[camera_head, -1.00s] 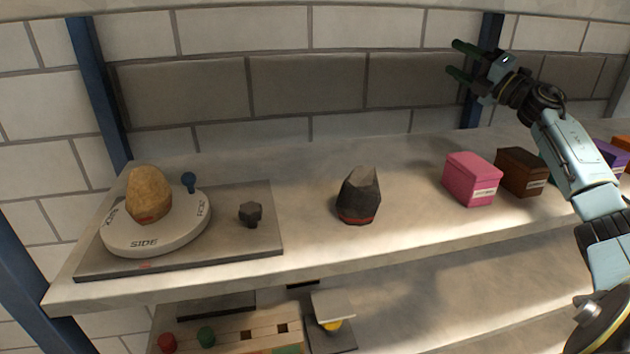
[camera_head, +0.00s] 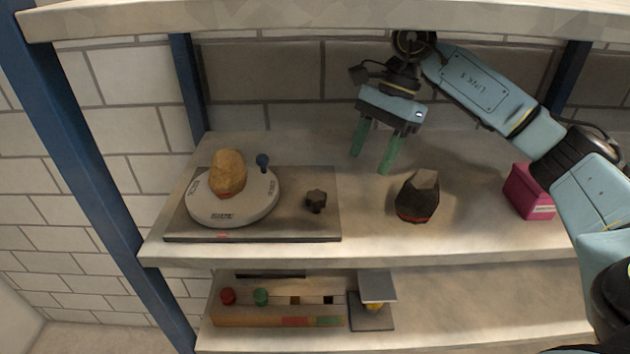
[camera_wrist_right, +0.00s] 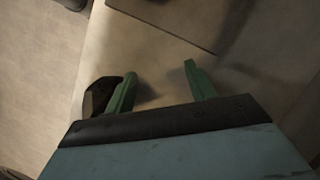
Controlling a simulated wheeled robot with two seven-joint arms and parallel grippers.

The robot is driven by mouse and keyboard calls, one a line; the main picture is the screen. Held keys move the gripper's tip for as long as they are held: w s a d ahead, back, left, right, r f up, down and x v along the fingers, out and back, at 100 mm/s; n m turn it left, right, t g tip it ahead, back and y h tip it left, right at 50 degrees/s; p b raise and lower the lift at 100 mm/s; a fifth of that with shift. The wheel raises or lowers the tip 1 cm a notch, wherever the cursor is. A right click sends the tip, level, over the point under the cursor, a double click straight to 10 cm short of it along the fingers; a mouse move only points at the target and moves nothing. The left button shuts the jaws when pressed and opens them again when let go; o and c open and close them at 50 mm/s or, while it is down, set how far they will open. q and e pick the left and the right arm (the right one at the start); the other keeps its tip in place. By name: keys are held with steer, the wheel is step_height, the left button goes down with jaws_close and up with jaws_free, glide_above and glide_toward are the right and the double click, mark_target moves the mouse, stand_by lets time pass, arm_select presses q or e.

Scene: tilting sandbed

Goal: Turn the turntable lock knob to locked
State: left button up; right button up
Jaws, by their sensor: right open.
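The turntable (camera_head: 258,205) is a round white disc on a dark grey base plate (camera_head: 290,228) at the left of the shelf. A small dark lobed knob (camera_head: 316,199) stands on the plate, right of the disc. My right gripper (camera_head: 374,164) is open and empty, fingers pointing down, above the shelf behind and right of the knob. In the right wrist view its green fingers (camera_wrist_right: 160,87) are apart with nothing between them. My left gripper is not in view.
A dark rock with a red band (camera_head: 418,197) stands right of the plate, near my right fingers; it also shows in the wrist view (camera_wrist_right: 98,96). A pink box (camera_head: 530,200) is further right. A lower shelf holds a wooden peg block (camera_head: 270,314). An upper shelf edge (camera_head: 300,20) hangs above.

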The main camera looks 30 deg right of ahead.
steer(key=p, duration=0.4)
glide_toward(317, 195)
steer(key=x, duration=0.5)
steer(key=shift+a+f, duration=0.1)
steer(key=shift+a, duration=0.1)
steer(key=shift+x, duration=1)
steer(key=shift+a+f+p, duration=0.15)
steer(key=shift+f+p, duration=0.25)
steer(key=shift+f, duration=0.25)
steer(key=c, duration=1)
steer(key=shift+o, duration=0.2)
